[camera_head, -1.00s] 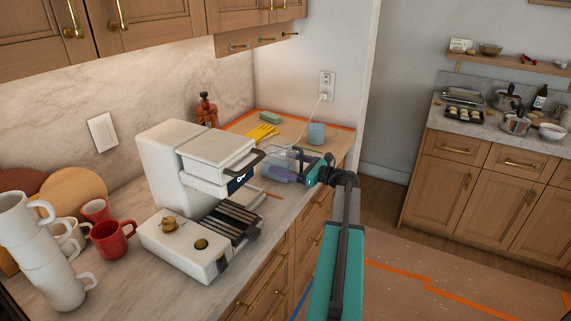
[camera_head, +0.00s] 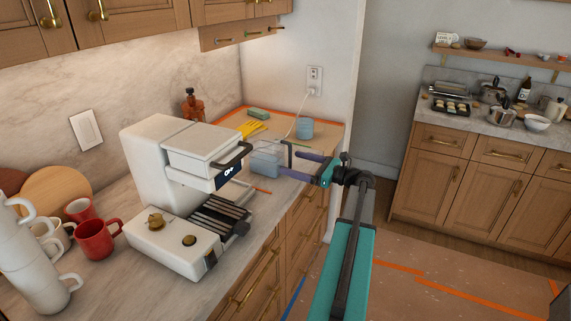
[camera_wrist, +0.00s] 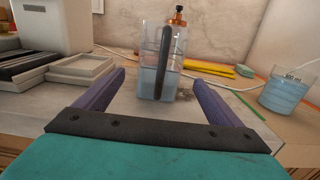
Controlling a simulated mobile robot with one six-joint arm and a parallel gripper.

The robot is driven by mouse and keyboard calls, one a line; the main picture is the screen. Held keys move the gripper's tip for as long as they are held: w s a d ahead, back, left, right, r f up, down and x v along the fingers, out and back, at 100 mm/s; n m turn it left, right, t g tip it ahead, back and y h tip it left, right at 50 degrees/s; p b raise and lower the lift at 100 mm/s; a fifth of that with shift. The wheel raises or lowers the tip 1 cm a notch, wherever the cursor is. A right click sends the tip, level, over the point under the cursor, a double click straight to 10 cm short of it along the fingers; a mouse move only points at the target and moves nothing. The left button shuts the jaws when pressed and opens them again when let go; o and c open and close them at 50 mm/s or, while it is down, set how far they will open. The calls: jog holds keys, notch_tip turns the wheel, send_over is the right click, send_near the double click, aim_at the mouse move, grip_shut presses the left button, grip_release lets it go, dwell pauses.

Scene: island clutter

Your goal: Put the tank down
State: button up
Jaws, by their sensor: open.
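The tank is a clear container with bluish water and a dark upright handle; in the wrist view the tank (camera_wrist: 150,80) stands upright on the counter ahead of my gripper. In the head view the tank (camera_head: 266,160) is on the counter just right of the white coffee machine (camera_head: 170,170). My gripper (camera_head: 287,160) is open, and its two purple fingers (camera_wrist: 158,90) are spread apart on either side of the view. The fingers are short of the tank, with a gap between them and it.
A blue cup (camera_head: 304,128) of water stands right of the tank. A yellow glove (camera_head: 250,130) and a green sponge (camera_head: 259,113) lie behind, with an amber bottle (camera_head: 192,105) at the wall. A white cord crosses the counter. Red and white mugs (camera_head: 97,238) stand left.

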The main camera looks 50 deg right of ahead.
jog(key=shift+b+v, duration=0.35)
jog(key=shift+v, duration=2.05)
